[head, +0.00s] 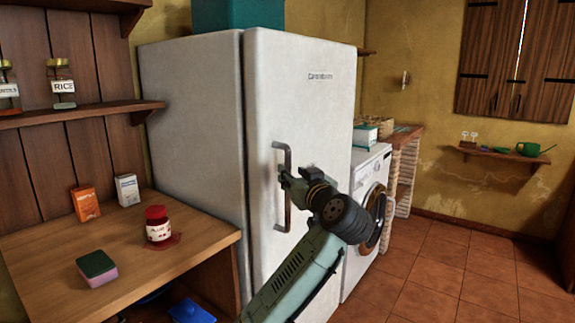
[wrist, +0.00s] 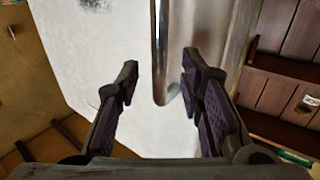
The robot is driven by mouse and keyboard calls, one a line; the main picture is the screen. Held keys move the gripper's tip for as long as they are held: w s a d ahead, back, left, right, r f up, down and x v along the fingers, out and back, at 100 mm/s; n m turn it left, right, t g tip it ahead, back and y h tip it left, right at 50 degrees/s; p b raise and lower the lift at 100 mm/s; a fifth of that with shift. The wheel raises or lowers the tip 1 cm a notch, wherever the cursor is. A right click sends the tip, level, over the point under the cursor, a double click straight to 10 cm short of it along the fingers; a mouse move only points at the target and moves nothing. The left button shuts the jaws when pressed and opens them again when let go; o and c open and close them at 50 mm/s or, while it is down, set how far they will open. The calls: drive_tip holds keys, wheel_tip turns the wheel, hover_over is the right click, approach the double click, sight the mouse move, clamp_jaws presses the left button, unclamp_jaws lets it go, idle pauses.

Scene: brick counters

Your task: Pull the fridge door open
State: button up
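The fridge (head: 195,110) is tall and white. Its door (head: 310,110) looks shut. A vertical metal handle (head: 288,215) is on the door's left side, with its middle partly hidden by my gripper (head: 284,174). In the wrist view, the handle (wrist: 161,45) runs down from the top and its end lies between my gripper's (wrist: 159,76) two fingers. The fingers are apart, with a visible gap on each side of the handle. I cannot tell how deep the handle is between them. The white door surface (wrist: 100,60) lies beyond.
A wooden counter (head: 215,235) with a red-lidded jar (head: 157,224), a sponge (head: 96,268) and small boxes stands left of the fridge. A washing machine (head: 362,240) stands right of it. The tiled floor (head: 450,280) is clear at the right.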

drive_tip(key=shift+p+x, duration=0.45)
drive_tip(key=shift+x, duration=1.85)
drive_tip(key=shift+c, duration=0.2)
clamp_jaws()
